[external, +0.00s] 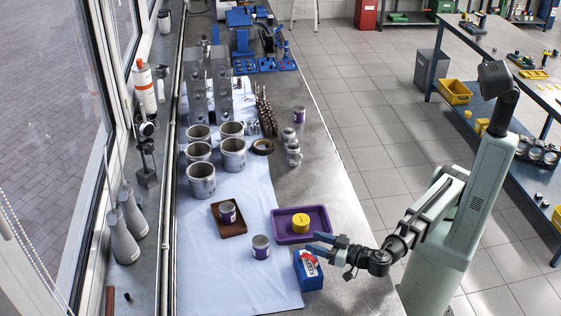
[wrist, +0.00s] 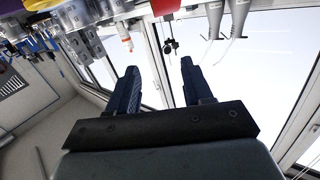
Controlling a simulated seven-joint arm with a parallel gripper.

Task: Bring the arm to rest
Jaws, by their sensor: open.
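My gripper (external: 326,246) is at the front right of the workbench (external: 346,232) in the external view. It is above or beside a blue box (external: 308,272) with a red and white label, and just in front of the purple tray (external: 276,228). In the wrist view, my gripper's (wrist: 160,85) two dark blue fingers stand apart with nothing between them. The wrist view faces the windows and looks tilted, with the bench things along the top edge. Whether the gripper touches the box cannot be told.
The purple tray holds a yellow round piece (external: 300,222). A brown tray (external: 241,230) holds a labelled can (external: 227,211), and another can (external: 261,247) stands on the blue cloth (external: 219,277). Several metal cylinders (external: 201,181) stand behind.

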